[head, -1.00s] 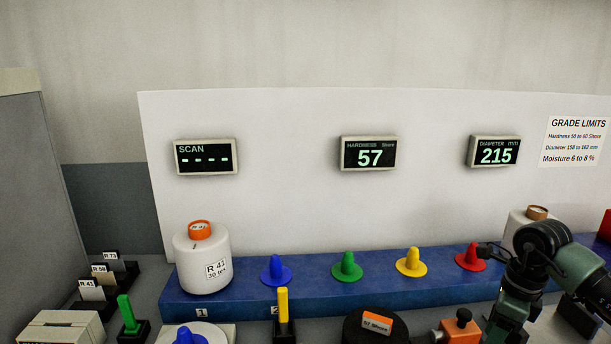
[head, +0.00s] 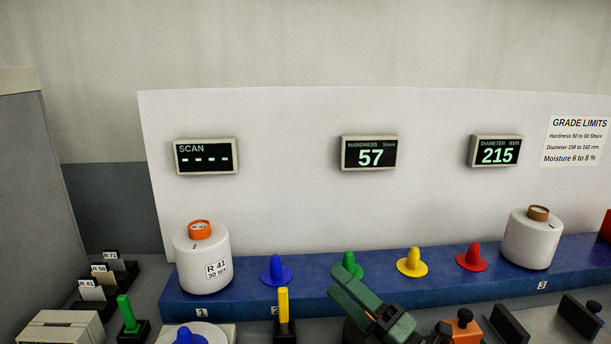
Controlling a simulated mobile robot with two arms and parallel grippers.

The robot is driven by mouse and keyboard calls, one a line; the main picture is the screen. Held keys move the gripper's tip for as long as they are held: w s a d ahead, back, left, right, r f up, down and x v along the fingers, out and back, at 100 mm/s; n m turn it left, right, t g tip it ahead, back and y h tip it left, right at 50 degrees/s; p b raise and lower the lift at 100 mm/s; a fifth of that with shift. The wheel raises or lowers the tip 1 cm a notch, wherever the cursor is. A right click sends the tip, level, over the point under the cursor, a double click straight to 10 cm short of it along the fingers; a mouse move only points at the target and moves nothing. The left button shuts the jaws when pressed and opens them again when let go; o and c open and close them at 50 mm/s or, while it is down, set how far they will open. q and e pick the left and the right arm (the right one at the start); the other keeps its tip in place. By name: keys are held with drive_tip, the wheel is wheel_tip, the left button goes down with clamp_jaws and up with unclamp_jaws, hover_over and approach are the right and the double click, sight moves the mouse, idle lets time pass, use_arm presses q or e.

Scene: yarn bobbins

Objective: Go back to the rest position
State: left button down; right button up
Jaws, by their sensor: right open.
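My right gripper (head: 342,284) is at the bottom centre of the head view, open and empty, its dark green jaws pointing up and left. It overlaps the front of the blue shelf (head: 240,304) and the lower part of the green cone (head: 349,262) in the picture; I cannot tell how far apart they are. It also hides most of the dark round hardness device below. My left gripper is not in view.
A white bobbin with an orange core (head: 203,262) stands at left, another with a brown core (head: 532,240) at right. Blue (head: 276,270), yellow (head: 412,262) and red (head: 472,257) cones stand between. An orange-and-black clamp (head: 462,326) is at bottom right.

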drive_tip(key=s+d+f+m+t+h, duration=0.1)
drive_tip(key=d+f+m+h, duration=0.5)
drive_tip(key=m, duration=0.3)
drive_tip(key=d+f+m+t+h, duration=0.1)
drive_tip(key=d+f+m+h, duration=0.45)
drive_tip(key=m+h, duration=0.35)
drive_tip(key=s+d+f+m+g+h, duration=0.2)
drive_tip(key=s+d+f+m+g, duration=0.25)
drive_tip(key=s+f+m, duration=0.35)
drive_tip(key=s+a+f+m+g+y, duration=0.1)
drive_tip(key=s+f+g, duration=0.45)
drive_tip(key=s, duration=0.45)
drive_tip(key=s+a+f+m+g+y, duration=0.1)
drive_tip(key=s+f+g, duration=0.4)
drive_tip(key=s, duration=0.5)
drive_tip(key=s+f+x, duration=0.1)
drive_tip(key=s+x, duration=0.2)
drive_tip(key=x, duration=1)
drive_tip(key=s+d+x, duration=0.1)
drive_tip(key=s+x, duration=0.1)
drive_tip(key=x, duration=1)
drive_tip(key=s+d+f+g, duration=0.1)
drive_tip(key=s+d+f, duration=0.2)
drive_tip(key=s+f, duration=1.5)
